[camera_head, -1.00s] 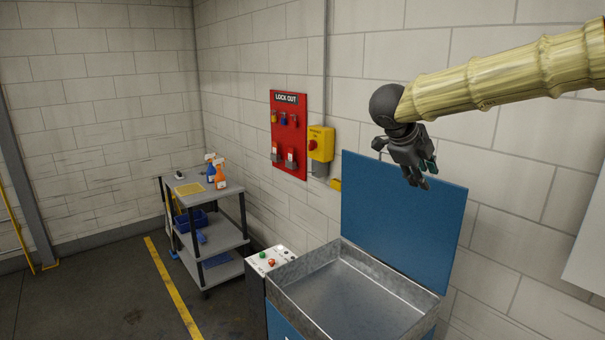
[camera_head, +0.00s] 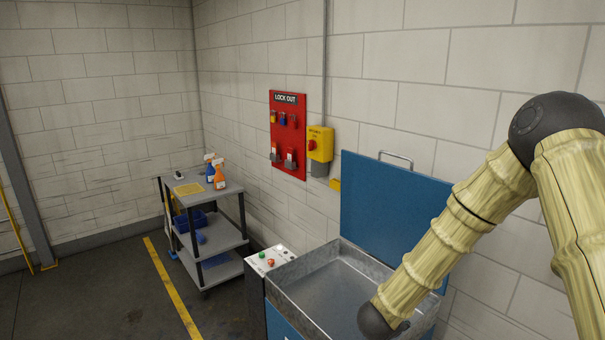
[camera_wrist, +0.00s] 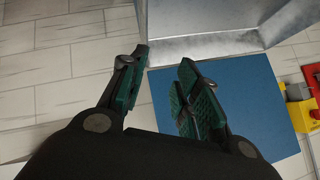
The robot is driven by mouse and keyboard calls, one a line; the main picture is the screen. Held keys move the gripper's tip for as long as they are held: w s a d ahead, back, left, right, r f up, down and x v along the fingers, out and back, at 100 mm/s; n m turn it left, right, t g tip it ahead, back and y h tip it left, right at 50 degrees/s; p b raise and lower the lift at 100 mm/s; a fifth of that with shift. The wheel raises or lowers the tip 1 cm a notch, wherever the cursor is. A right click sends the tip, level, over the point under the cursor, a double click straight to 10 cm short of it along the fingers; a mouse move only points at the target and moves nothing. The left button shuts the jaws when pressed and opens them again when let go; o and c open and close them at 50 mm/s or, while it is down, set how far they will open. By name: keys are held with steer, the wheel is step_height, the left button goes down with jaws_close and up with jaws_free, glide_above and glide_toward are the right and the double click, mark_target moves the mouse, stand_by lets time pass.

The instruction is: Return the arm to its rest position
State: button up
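My arm (camera_head: 440,245), in a pale yellow ribbed cover, comes in from the right in the head view. It bends at a dark elbow and slopes down to a dark wrist in front of the metal tub. My gripper is mostly hidden there, beyond the wrist. In the wrist view my gripper (camera_wrist: 164,62) shows two green-padded fingers with a clear gap between them and nothing held. The blue raised lid (camera_wrist: 245,105) and the grey tub (camera_wrist: 220,22) lie beyond the fingers.
The open metal tub (camera_head: 318,280) with its upright blue lid (camera_head: 375,200) stands beside a button panel (camera_head: 268,260). A red lockout board (camera_head: 287,150) and yellow switch box (camera_head: 320,143) hang on the wall. A grey cart (camera_head: 222,238) holds spray bottles. The floor at left is clear.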

steer(key=s+a+f+n+g+y, duration=0.25)
steer(key=s+f+n, duration=0.45)
steer(key=s+f, duration=1.1)
steer(key=s+f+n+g+y, duration=0.2)
steer(key=s+f+n+g, duration=0.1)
steer(key=s, duration=1)
steer(key=s+f+n+g+y, duration=0.1)
steer(key=s+f+n+g, duration=0.2)
steer(key=s, duration=1.1)
step_height(320, 180, down, 11)
steer(key=b, duration=1.1)
steer(key=shift+w+a+t+b, duration=0.3)
steer(key=shift+w+t+b, duration=0.05)
steer(key=shift+w+b, duration=0.05)
